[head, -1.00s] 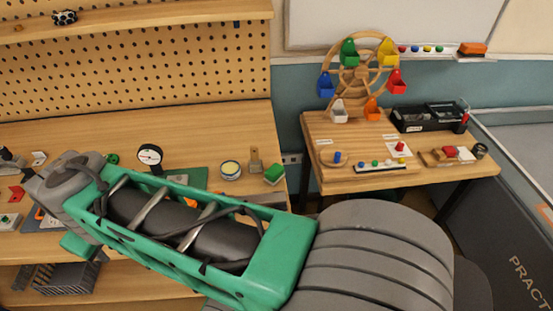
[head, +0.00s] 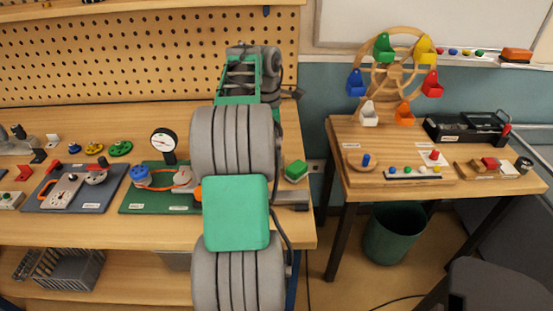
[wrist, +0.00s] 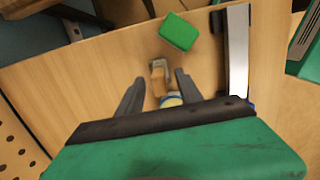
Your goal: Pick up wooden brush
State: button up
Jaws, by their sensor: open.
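The wooden brush (wrist: 158,82) shows in the wrist view as a small tan piece with a greyish far end, on the wooden workbench top. My gripper (wrist: 160,76) is open and empty, with its two dark fingers on either side of the brush in the picture. I cannot tell how far above the bench the fingertips are. A round tin (wrist: 172,100) lies just nearer than the brush, partly hidden by the gripper body. In the head view my arm hides the brush and the tin.
A pale metal strip (wrist: 237,52) lies to the right in the wrist view. A dial gauge (head: 164,143) stands left of my arm. The pegboard (head: 130,55) rises behind.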

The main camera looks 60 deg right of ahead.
notch_tip(320, 180, down, 4)
jog(key=shift+s+d+r+b, duration=0.1)
jog(key=shift+r+b, duration=0.15)
jog(key=shift+b, duration=0.35)
jog(key=shift+r, duration=0.15)
jog(key=shift+c, duration=0.4)
grip_shut()
